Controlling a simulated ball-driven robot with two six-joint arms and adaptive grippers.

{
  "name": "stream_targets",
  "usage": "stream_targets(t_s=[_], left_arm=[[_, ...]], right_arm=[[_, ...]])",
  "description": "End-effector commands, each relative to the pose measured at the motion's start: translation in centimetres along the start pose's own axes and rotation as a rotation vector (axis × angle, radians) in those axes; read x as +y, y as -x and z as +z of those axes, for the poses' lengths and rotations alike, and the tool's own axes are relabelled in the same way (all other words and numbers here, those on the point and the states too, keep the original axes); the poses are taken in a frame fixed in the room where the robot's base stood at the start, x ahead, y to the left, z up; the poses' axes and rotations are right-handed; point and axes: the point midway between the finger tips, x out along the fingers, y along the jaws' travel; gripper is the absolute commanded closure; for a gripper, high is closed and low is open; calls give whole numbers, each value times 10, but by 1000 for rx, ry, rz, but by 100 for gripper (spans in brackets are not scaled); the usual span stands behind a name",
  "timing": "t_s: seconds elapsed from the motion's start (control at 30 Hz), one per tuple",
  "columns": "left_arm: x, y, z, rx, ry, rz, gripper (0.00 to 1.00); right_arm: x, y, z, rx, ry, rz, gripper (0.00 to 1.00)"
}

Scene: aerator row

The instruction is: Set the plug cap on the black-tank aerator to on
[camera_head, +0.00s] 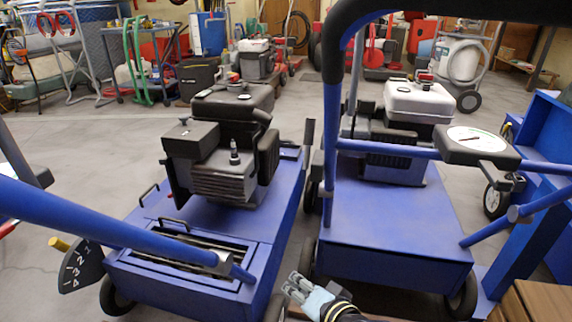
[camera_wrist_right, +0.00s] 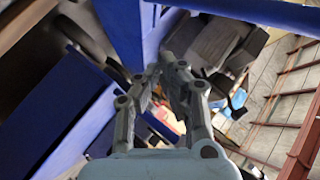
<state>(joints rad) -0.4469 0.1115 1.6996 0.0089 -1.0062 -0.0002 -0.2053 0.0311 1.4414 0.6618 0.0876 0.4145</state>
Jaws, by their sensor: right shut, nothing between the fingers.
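The black-tank aerator is on the left in the head view, with a blue deck (camera_head: 275,195) and a black fuel tank (camera_head: 232,101) on its engine. On the engine's near side, above the cooling fins (camera_head: 222,187), a small dark upright plug piece (camera_head: 234,152) stands out. It is too small to tell whether this is the cap seated on the plug. My right gripper (camera_head: 297,284) is low in the gap between the two aerators, shut and empty, well nearer than the engine. It also shows in the wrist view (camera_wrist_right: 160,70). My left gripper is out of view.
A white-tank aerator (camera_head: 420,100) stands close on the right. Its blue handle and round gauge (camera_head: 477,142) reach toward me. The black-tank aerator's handle bar (camera_head: 120,222) crosses the near left. Open grey floor (camera_head: 75,135) lies at the left.

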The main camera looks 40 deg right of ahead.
Motion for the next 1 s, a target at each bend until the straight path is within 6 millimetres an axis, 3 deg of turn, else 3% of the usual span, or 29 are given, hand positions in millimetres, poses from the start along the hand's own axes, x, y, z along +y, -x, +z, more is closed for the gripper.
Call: stream_targets(t_s=[0.03,0.1,0.2,0.3,0.57,1.0], left_arm=[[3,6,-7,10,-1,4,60],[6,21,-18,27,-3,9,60],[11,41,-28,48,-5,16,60],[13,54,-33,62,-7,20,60],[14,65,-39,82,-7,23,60],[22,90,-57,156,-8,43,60]], right_arm=[[-35,-22,-30,137,-176,-94,100],[-79,-38,-79,334,-451,-226,100],[-123,-50,-139,564,-820,-391,100],[-144,-54,-166,669,-1019,-474,100],[-158,-63,-190,719,-1121,-519,100],[-158,-123,-254,718,-1114,-516,100]])
